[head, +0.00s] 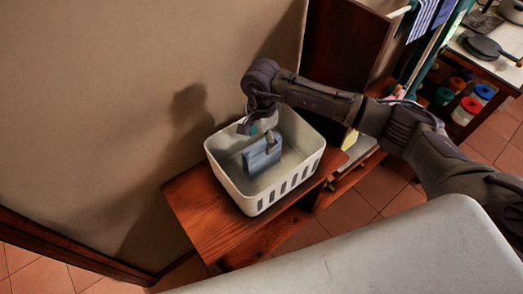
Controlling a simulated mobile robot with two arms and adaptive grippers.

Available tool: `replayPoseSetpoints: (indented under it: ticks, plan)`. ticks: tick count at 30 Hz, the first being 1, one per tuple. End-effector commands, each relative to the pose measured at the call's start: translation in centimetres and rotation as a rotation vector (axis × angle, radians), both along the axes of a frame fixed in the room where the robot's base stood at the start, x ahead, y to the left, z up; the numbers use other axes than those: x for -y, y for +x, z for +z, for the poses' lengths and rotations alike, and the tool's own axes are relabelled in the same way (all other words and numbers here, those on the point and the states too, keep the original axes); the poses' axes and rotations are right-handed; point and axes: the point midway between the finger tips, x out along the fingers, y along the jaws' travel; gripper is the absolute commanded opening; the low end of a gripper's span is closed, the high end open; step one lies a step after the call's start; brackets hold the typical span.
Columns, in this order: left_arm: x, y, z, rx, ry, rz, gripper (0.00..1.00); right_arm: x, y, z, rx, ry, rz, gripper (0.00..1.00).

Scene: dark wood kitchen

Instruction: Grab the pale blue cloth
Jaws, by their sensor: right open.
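The pale blue cloth (261,158) lies inside a white basket (294,182) with slotted sides. It looks folded, with a raised edge. My right gripper (258,134) reaches over the basket from the right and points down at the cloth. It is open. One finger is at the cloth's upper edge; whether it touches the cloth cannot be told. My left gripper is not in view.
The basket stands on a low reddish wooden bench (205,220) against a beige wall. A dark wooden panel (345,38) rises behind my right arm. A shelf with colourful jars (466,109) stands at the far right. Terracotta tiles cover the floor.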

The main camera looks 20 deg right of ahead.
Motion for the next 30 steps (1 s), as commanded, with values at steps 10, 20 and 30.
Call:
replayPoseSetpoints:
  ticks: [10,20,30]
  plan:
    - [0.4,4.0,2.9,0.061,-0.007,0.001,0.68,-0.1,-0.5,-4.0,-0.004,0.001,-0.002,0.70]
    - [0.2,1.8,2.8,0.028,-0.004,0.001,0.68,-0.1,-0.4,-5.4,0.001,0.000,0.000,0.70]
    - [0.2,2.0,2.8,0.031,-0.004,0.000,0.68,-0.1,-0.4,-5.4,0.001,0.000,0.000,0.20]
